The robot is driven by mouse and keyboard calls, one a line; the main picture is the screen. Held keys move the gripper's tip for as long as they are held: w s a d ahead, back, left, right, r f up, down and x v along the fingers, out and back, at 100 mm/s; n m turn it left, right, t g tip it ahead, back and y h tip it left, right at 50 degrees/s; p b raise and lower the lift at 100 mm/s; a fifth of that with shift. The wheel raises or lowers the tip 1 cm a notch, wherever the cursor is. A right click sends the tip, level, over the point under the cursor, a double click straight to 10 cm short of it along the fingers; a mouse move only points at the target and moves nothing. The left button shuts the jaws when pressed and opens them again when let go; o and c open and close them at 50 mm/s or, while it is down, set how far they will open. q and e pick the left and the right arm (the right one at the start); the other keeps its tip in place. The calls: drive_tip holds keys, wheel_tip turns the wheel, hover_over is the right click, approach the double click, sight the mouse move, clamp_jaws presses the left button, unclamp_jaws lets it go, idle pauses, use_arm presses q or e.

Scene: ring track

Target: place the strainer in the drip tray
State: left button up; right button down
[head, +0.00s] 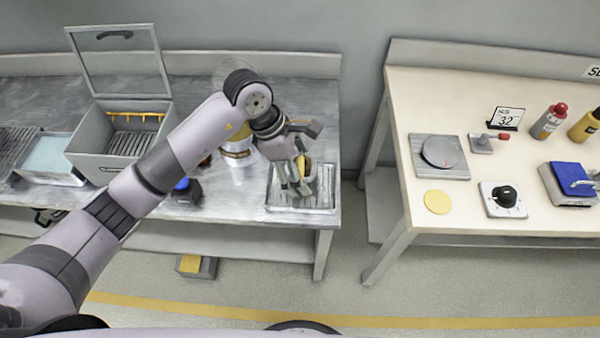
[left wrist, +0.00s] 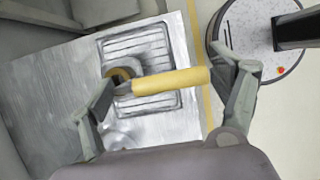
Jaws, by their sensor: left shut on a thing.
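The strainer shows in the left wrist view as a yellow handle (left wrist: 170,81) with a dark and yellow round end at its left. My left gripper (left wrist: 160,90) is shut on it, with a finger at each side. In the head view the left gripper (head: 300,183) is over the metal drip tray (head: 325,207), at the right end of the left bench. The ribbed tray (left wrist: 138,44) also lies behind the strainer in the wrist view. The gripper hides much of the strainer in the head view, and I cannot tell whether it touches the tray. My right gripper is not in view.
On the left bench (head: 250,207) are an open lidded grey box (head: 120,140), a shallow tray (head: 48,157) and a white container (head: 240,165). A separate table (head: 450,205) at right holds a scale, a dial and bottles. A gap separates the two.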

use_arm(q)
drive_tip(key=shift+f, duration=1.8)
drive_tip(key=o, duration=1.7)
drive_tip(key=shift+s, duration=0.1)
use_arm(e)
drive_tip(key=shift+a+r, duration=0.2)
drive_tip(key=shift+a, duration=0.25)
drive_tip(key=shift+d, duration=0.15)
use_arm(q)
drive_tip(key=b+v, duration=0.1)
drive_tip(key=v, duration=1.1)
drive_tip(key=shift+r+b, duration=0.1)
drive_tip(key=shift+b, duration=0.2)
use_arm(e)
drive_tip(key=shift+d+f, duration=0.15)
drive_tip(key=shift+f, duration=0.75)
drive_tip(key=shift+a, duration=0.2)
